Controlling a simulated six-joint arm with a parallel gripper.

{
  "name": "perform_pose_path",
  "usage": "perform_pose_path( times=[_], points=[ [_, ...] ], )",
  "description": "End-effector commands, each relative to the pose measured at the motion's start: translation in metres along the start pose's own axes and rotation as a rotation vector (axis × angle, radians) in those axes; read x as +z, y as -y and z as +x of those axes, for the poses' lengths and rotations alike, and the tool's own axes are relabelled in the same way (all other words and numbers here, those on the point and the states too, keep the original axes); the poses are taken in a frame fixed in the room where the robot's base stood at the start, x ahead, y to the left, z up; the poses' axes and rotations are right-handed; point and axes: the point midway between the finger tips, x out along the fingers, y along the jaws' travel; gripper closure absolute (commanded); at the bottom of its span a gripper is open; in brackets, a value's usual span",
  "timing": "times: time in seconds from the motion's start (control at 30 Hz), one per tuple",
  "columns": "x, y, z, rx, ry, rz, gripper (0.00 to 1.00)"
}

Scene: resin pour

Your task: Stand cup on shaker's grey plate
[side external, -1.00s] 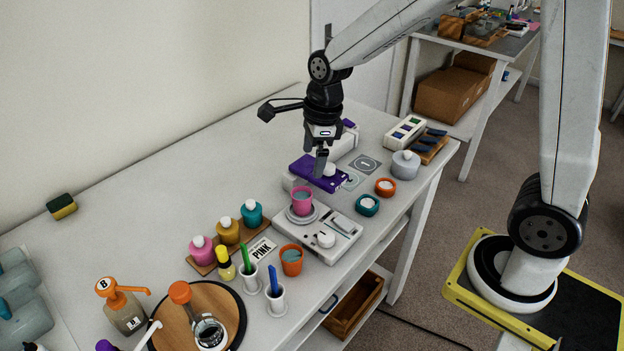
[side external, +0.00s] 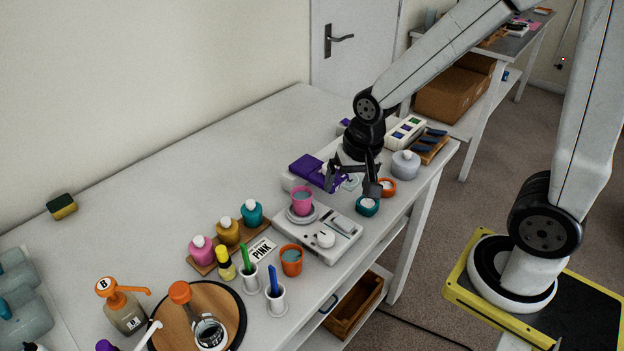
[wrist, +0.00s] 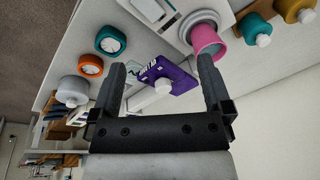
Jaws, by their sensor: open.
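A pink cup (side external: 302,200) with bluish contents stands upright on a round grey plate (side external: 290,217) at the back left of a white shaker (side external: 318,250) with a white knob. The cup (wrist: 206,40) and plate (wrist: 186,28) also show at the top of the wrist view. An orange cup (side external: 291,263) with bluish contents stands on the table in front of the shaker. My gripper (side external: 352,188) is open and empty, behind and right of the pink cup and apart from it. Its spread fingers (wrist: 162,75) show in the wrist view.
A purple device (side external: 311,168) lies behind the shaker. Several paint bottles (side external: 228,231) and marker holders (side external: 275,300) stand at the left.

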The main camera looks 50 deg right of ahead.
Motion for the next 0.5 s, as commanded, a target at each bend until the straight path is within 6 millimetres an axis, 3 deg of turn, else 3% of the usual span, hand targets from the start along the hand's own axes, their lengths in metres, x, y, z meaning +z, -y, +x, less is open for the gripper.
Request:
perform_pose_path(
  times=[0.3, 0.5],
  points=[
    [0.019, -0.018, 0.005, 0.004, -0.028, -0.465, 0.00],
    [0.024, -0.023, 0.006, 0.007, -0.036, -0.610, 0.00]
  ],
)
